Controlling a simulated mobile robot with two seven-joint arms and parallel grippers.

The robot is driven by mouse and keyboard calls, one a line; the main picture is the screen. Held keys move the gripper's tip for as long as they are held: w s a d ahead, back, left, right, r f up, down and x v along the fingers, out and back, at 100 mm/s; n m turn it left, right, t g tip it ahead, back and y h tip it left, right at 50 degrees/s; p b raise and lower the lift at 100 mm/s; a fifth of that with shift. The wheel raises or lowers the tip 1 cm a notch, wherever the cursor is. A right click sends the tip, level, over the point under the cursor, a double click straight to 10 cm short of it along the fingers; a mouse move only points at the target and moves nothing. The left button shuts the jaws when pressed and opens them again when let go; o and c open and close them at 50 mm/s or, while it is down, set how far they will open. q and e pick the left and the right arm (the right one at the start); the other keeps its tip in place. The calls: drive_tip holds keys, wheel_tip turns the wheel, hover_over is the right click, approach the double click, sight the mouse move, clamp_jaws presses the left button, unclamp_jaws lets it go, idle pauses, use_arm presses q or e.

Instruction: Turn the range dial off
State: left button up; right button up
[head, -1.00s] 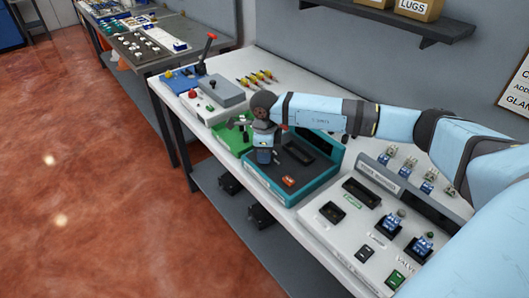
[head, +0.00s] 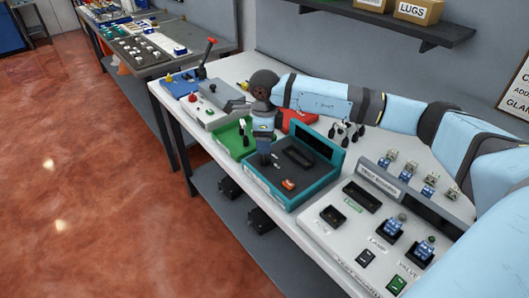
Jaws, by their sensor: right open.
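I cannot pick out the range dial for sure at this size. A teal-framed unit (head: 318,187) with a dark top face, a raised back panel and a small orange-red part stands on the bench. The gripper is open and holds nothing that I can see. Whether its fingertips touch anything cannot be told. My left gripper is not in view.
A white test board (head: 330,233) with switches and sockets stands at the right front. Several dark leads (head: 345,133) lie behind. A shelf (head: 400,27) hangs above.

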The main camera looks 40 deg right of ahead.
wheel_tip(320, 180, up, 7)
drive_tip(key=shift+r, duration=0.2)
idle(0.5)
